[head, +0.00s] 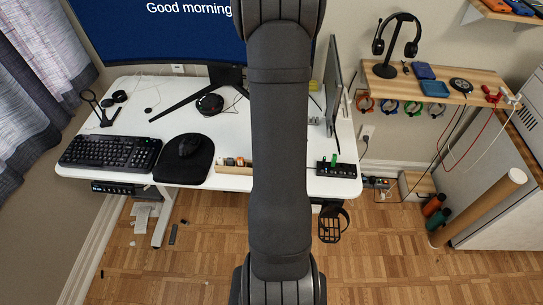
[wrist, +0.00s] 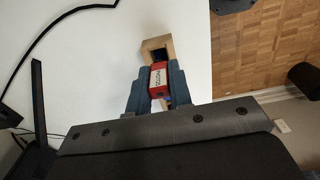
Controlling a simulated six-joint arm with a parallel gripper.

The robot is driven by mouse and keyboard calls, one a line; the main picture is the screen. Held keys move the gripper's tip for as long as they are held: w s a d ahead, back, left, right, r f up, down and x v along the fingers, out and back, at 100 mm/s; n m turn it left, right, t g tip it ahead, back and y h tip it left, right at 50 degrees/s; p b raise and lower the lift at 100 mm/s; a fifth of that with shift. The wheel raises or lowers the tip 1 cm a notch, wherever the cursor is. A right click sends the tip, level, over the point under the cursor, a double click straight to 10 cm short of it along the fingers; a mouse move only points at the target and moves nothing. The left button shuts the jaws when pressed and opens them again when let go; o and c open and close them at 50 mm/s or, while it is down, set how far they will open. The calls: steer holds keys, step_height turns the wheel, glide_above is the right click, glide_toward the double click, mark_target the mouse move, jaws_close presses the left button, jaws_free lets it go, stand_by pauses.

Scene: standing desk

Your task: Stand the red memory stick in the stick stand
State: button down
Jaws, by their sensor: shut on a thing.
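The red memory stick (wrist: 158,78), with lettering on its side, is between the two fingers of my gripper (wrist: 156,88) in the wrist view. The fingers are shut on it. It is over or in a light wooden tray (wrist: 152,43); I cannot tell whether it touches the tray. A black block (head: 348,170) at the right front of the desk in the head view looks like the stick stand, with a green stick (head: 334,160) upright in it. My arm hides my gripper and the red stick in the head view.
The wooden tray (head: 232,170), holding small items, is at the desk's front edge, partly behind my arm. A monitor (head: 160,30) stands behind; a thin upright panel (head: 333,85) stands right.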

steer(key=shift+f, duration=0.85)
steer(key=c, duration=1.2)
jaws_free()
steer(key=shift+c, duration=0.2)
steer(key=shift+r, duration=0.15)
step_height(320, 180, up, 17)
steer(key=shift+r, duration=0.1)
